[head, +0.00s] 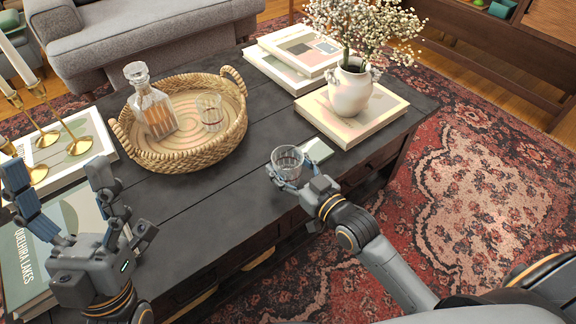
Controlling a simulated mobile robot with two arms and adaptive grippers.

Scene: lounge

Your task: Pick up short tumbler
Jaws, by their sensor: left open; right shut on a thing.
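A short clear glass tumbler (287,162) is upright at the front of the dark coffee table (215,205). My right gripper (285,176) is shut on this tumbler, its fingers around the lower part of the glass. I cannot tell whether the tumbler's base touches the table. Another glass tumbler (210,111) stands inside the round wicker tray (181,159). My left gripper (58,205) is open and empty above the books at the left end of the table.
A glass decanter (150,104) stands in the tray. Brass candlesticks (76,140) stand on a book at the left. A white vase (350,90) with flowers stands on a book (375,120) at the right. The dark tabletop left of the held tumbler is clear.

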